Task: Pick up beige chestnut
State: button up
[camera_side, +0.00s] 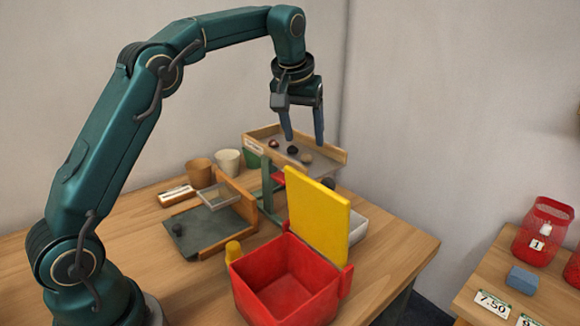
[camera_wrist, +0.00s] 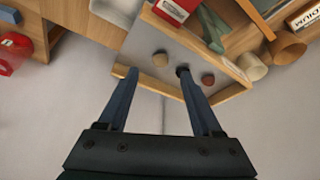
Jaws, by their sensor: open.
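The beige chestnut (camera_side: 307,158) lies on a raised tray (camera_side: 330,152) with a wooden rim, at the end away from the cups. In the wrist view the beige chestnut (camera_wrist: 160,58) shows between the lines of my two fingers, just beyond their tips. A black chestnut (camera_side: 292,150) and a reddish-brown chestnut (camera_side: 273,143) lie in a row with it. My gripper (camera_side: 304,137) points down over the tray, open and empty; its fingers also show in the wrist view (camera_wrist: 158,73). One fingertip there overlaps the black chestnut (camera_wrist: 181,69); I cannot tell the height gap.
A red box (camera_side: 290,285) with a raised yellow lid (camera_side: 318,215) stands in front of the tray. Brown (camera_side: 199,172) and white (camera_side: 228,162) cups and a dark slate board (camera_side: 207,232) are at left. A side table at right holds a red jar (camera_side: 541,232).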

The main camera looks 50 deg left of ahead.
aim_at(306, 156)
jog(key=shift+x, duration=2.5)
grip_shut()
